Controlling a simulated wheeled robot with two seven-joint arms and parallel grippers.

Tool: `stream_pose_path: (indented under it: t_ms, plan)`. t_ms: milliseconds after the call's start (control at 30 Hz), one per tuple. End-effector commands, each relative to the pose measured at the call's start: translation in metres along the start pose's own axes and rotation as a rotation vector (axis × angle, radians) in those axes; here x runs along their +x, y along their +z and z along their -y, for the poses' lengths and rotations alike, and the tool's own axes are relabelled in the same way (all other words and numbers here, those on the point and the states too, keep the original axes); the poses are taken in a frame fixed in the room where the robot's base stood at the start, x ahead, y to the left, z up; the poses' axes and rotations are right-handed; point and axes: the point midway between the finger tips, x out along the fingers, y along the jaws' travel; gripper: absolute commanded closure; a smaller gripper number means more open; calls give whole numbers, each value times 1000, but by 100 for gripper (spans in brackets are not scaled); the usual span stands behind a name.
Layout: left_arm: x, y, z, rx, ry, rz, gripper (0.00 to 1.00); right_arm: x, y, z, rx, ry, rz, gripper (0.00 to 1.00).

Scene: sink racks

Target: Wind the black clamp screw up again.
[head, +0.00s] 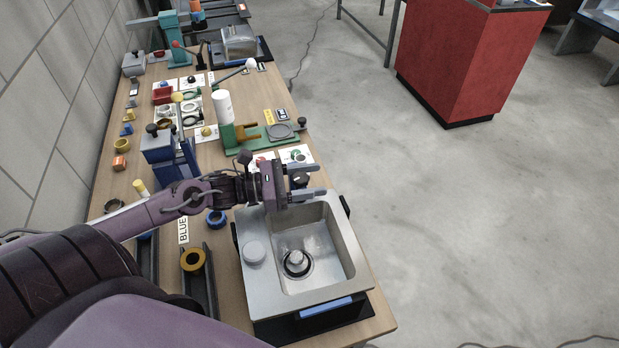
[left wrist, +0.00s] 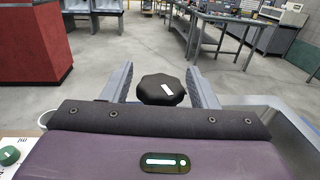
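The black clamp screw's lobed knob (left wrist: 161,90) has a white mark on top. It stands between my left gripper's fingers (left wrist: 160,78) in the left wrist view, with a narrow gap at the left finger; contact at the right finger is unclear. In the head view, my left gripper (head: 320,181) is at the far edge of the steel sink (head: 350,243), its fingers apart and pointing right around the dark knob (head: 300,180). The screw's shaft and lower end are hidden. My right gripper is not in view.
A round steel drain piece (head: 296,262) sits in the basin, and a grey round cap (head: 254,251) on its left ledge. A green fixture (head: 245,147) with a white cylinder (head: 222,107) stands beyond the gripper. Black rails (head: 200,290) lie left of the sink. Right of the bench is open floor.

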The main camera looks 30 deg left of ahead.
Motion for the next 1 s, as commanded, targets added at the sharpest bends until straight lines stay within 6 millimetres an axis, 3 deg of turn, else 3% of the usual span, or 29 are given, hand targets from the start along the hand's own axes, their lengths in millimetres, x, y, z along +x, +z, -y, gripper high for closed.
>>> stream_pose_path:
  t_ms: [33, 300, 1000]
  plan:
    - [0, 0, 0, 0, 0, 0, 54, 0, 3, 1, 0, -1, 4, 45]
    - [0, 0, 0, 0, 0, 0, 89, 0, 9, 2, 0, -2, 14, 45]
    - [0, 0, 0, 0, 1, 0, 89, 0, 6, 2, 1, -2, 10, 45]
